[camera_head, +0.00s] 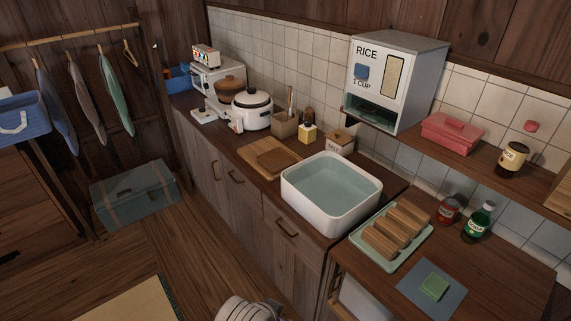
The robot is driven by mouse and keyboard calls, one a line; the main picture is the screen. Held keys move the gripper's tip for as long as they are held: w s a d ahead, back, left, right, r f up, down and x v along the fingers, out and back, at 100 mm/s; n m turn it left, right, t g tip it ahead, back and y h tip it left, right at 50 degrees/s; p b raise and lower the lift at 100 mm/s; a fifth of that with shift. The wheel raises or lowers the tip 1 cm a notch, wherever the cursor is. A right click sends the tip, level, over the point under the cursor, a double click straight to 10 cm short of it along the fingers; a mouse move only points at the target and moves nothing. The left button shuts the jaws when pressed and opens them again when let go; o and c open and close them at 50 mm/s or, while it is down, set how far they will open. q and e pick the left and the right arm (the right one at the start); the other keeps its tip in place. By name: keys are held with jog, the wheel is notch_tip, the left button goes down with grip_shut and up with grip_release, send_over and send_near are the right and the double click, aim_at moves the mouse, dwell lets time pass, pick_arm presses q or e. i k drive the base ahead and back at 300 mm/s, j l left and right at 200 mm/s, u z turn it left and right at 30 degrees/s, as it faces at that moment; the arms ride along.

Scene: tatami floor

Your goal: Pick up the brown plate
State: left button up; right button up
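No single round brown plate stands out. Several brown slab-like pieces (398,232) stand side by side in a pale green tray (364,262) on the counter, right of the sink; I cannot tell whether they are plates. No gripper fingers are visible.
A white sink basin (331,201) with water sits between board and tray. A rice dispenser (391,82) stands above the counter.

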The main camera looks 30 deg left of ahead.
aim_at(276, 161)
jog(key=z, duration=1.55)
jog(key=k+j+z, duration=0.1)
jog(key=j, duration=0.55)
jog(key=k+j+z, duration=0.15)
jog(key=j, duration=0.15)
jog(key=k+j, duration=0.1)
jog(key=j, duration=0.3)
jog(key=k+j, duration=0.1)
jog(key=j, duration=0.3)
jog(key=k+j, duration=0.15)
jog(key=j, duration=0.25)
jog(key=k+j, duration=0.1)
jog(key=j, duration=0.3)
jog(key=k+j, duration=0.1)
jog(key=j, duration=0.3)
jog(key=k+j, duration=0.1)
jog(key=j, duration=0.3)
jog(key=k+j, duration=0.1)
jog(key=j, duration=0.35)
jog(key=k+j, duration=0.1)
jog(key=j, duration=0.3)
